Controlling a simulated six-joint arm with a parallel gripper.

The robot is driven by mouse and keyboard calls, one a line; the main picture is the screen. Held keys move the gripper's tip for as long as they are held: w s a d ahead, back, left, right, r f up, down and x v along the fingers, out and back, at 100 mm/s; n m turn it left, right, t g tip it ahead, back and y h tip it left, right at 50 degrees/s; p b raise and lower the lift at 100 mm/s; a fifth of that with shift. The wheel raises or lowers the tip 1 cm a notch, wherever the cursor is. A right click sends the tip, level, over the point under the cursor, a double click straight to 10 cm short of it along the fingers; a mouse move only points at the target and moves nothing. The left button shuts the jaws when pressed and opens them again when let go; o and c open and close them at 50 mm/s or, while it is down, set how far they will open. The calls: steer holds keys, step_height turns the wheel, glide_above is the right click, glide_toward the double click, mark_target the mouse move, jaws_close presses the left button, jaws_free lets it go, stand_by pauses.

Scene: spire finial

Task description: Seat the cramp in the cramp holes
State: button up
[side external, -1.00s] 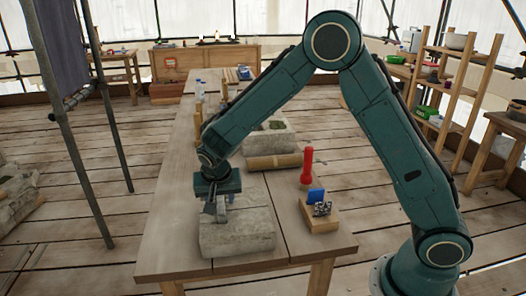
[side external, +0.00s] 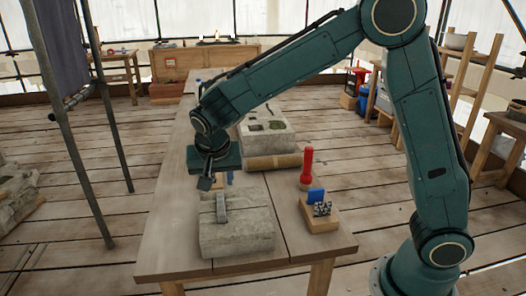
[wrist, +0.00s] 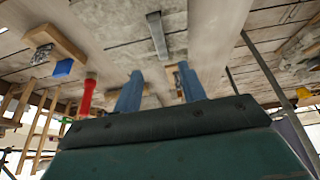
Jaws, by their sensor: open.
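The cramp (side external: 221,207) is a narrow grey metal bar on top of the pale stone block (side external: 250,228) near the table's front. It also shows in the wrist view (wrist: 157,34), lying on the stone. Its legs and the cramp holes are hidden, so I cannot tell how deep it sits. My gripper (side external: 216,181) is above and behind the block, apart from the cramp. In the wrist view its two blue fingers (wrist: 160,80) are spread wide with no object held between them.
A small wooden stand (side external: 320,222) with a blue piece (side external: 316,196) is right of the block. A red tool (side external: 307,168) stands upright behind it. Another stone block (side external: 266,132) with hollows is farther back. The table (side external: 175,225) is bare left of the near block.

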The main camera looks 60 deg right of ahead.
stand_by(0.4)
steer(key=s+d+r+n+y, duration=0.1)
steer(key=s+d+r+n, duration=0.1)
steer(key=s, duration=0.7)
steer(key=s+d+r+n+t+y, duration=0.1)
steer(key=s+r+n, duration=0.3)
steer(key=s, duration=0.5)
steer(key=s+d+r+n+t+y, duration=0.1)
steer(key=s+d+r+n, duration=0.2)
steer(key=s, duration=0.6)
steer(key=shift+s+d+r, duration=0.2)
steer(key=shift+d+r, duration=0.05)
steer(key=shift+r, duration=0.4)
